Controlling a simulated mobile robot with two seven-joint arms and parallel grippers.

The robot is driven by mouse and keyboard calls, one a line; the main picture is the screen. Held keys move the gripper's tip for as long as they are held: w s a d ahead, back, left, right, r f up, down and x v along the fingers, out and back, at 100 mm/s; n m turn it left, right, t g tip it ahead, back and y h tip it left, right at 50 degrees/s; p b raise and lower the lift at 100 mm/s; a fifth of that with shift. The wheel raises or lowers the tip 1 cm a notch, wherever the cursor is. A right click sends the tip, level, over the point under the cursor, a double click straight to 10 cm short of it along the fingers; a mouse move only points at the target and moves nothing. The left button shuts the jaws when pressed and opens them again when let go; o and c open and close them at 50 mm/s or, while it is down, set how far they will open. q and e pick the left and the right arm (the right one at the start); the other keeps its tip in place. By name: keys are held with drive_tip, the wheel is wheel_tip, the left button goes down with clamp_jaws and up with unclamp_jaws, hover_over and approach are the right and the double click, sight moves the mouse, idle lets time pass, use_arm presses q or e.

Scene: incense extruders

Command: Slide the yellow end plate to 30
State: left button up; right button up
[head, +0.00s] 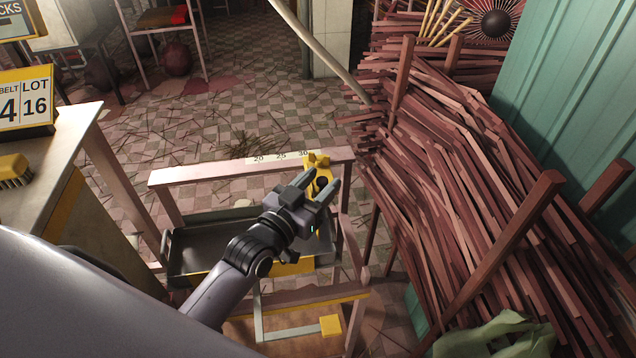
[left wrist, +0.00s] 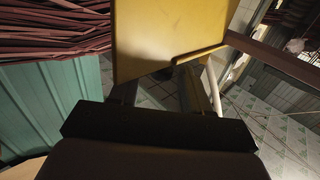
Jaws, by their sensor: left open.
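The yellow end plate (head: 318,160) stands at the right part of the pale scale rail (head: 215,172), which carries the marks 20, 25 and 30. Its top is just right of the printed 30, close to it. My left gripper (head: 321,184) is open, its fingers pointing toward the plate and overlapping its lower part. The plate also fills the upper middle of the left wrist view (left wrist: 165,40), close in front of the fingers. I cannot tell whether they touch it. My right gripper is not in view.
A large stack of red-brown incense sticks (head: 455,165) lies close on the right, by a teal wall (head: 580,80). A grey tray (head: 190,247) sits below the rail. A counter (head: 62,150) with a yellow brush (head: 14,172) stands at left.

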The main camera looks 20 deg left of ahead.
use_arm(q)
drive_tip(key=s+a, duration=0.1)
drive_tip(key=s, duration=0.6)
drive_tip(key=shift+a, duration=0.2)
